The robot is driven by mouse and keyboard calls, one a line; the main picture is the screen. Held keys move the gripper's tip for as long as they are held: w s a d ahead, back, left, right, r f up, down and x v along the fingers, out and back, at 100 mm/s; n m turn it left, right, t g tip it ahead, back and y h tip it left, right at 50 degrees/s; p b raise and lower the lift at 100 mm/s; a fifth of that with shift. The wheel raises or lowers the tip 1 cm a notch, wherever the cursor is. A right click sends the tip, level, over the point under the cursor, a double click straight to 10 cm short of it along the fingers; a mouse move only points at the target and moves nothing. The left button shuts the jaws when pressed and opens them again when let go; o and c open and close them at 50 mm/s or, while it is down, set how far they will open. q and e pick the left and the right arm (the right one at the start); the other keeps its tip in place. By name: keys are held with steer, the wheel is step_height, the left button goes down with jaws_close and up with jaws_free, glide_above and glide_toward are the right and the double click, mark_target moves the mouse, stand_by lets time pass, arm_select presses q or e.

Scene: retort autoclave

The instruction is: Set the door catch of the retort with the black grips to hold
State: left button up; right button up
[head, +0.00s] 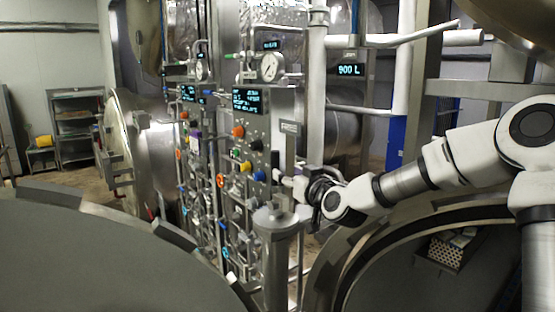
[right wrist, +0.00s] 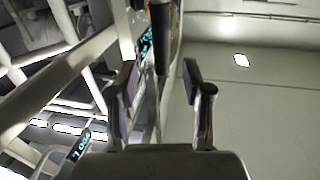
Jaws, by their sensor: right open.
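My right gripper (head: 290,182) reaches in from the right to the control panel (head: 252,135) and is beside its lower right edge. In the right wrist view, the two fingers of the right gripper (right wrist: 160,100) stand apart with nothing clasped between them. A dark bar with a rounded end (right wrist: 162,55) shows beyond and between the fingertips; I cannot tell whether it is a catch or a black grip. Large round retort parts stand at the lower left (head: 80,255) and lower right (head: 350,235). The catch is not clearly visible in either view. My left gripper is not in view.
The panel carries coloured knobs, a gauge (head: 270,67) and a lit display (head: 247,101). A 900 L display (head: 350,70) hangs behind. A metal post with a round cap (head: 276,216) stands in front of the panel. Pale pipes (head: 400,60) run behind my right arm. Shelving (head: 78,125) stands far left.

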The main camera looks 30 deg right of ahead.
mark_target(277, 163)
steer(key=w+p, duration=0.1)
steer(key=w, duration=0.1)
steer(key=w+p, duration=0.1)
steer(key=w, duration=0.2)
steer(key=w+r+p, duration=0.1)
steer(key=w+p, duration=0.1)
steer(key=shift+w+d+r, duration=0.1)
steer(key=shift+w+d, duration=0.2)
steer(key=shift+w, duration=0.1)
steer(key=shift+w+d, duration=0.1)
steer(key=shift+w, duration=0.05)
steer(key=shift+s, duration=0.2)
jaws_close()
